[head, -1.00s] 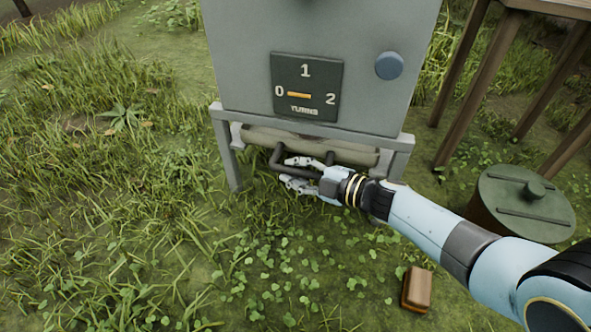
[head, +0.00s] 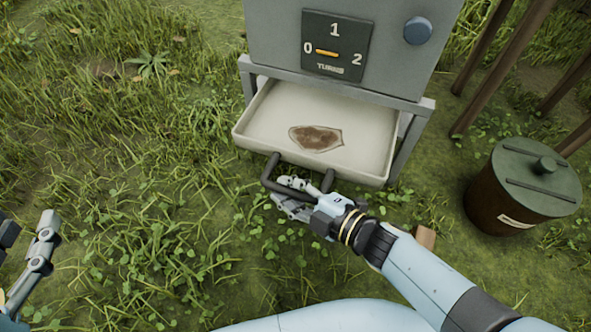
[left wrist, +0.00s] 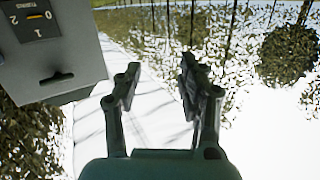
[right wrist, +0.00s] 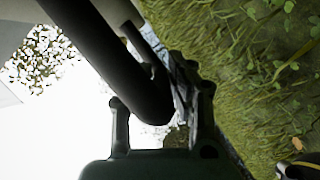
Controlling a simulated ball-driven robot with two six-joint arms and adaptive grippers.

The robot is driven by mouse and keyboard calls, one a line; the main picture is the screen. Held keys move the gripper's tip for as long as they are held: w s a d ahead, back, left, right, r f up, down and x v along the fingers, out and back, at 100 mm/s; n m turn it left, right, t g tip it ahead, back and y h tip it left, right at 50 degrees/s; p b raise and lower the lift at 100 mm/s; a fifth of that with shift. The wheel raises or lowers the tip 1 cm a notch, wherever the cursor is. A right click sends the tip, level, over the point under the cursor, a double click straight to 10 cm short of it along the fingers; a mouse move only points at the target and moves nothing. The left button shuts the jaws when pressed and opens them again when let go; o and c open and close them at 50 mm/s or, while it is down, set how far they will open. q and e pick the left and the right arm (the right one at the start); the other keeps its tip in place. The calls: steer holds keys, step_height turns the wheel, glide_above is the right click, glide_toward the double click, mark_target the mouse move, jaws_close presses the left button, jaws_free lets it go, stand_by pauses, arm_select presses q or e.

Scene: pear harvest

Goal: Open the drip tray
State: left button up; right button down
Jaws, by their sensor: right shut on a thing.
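The drip tray (head: 362,176) is a shallow cream pan pulled well out from under the grey machine (head: 385,60). A brown stain (head: 315,137) shows on its floor. Its dark bar handle (head: 271,174) sticks out at the front; it also crosses the right wrist view (right wrist: 115,55). My right gripper (head: 284,190) is shut on this handle, its fingers around the bar. My left gripper (head: 28,228) is at the left edge of the head view, away from the tray; in the left wrist view (left wrist: 158,82) its fingers are apart and empty.
A green-lidded brown drum (head: 522,190) stands on the right, near wooden posts (head: 505,75). A small brown block (head: 426,237) is partly hidden by my right arm. The grass left of the machine is clear. The machine has a dial panel (head: 338,45) and a blue knob (head: 418,30).

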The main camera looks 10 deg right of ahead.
arm_select(q)
steer(key=shift+s+a+f+g, duration=0.25)
steer(key=shift+s+f+g, duration=0.05)
steer(key=shift+s+f, duration=0.45)
arm_select(e)
steer(key=shift+s+a, duration=0.45)
steer(key=shift+s, duration=0.3)
steer(key=c, duration=1.2)
jaws_free()
steer(key=shift+c, duration=0.2)
arm_select(q)
steer(key=shift+r, duration=0.1)
arm_select(e)
steer(key=v, duration=1.2)
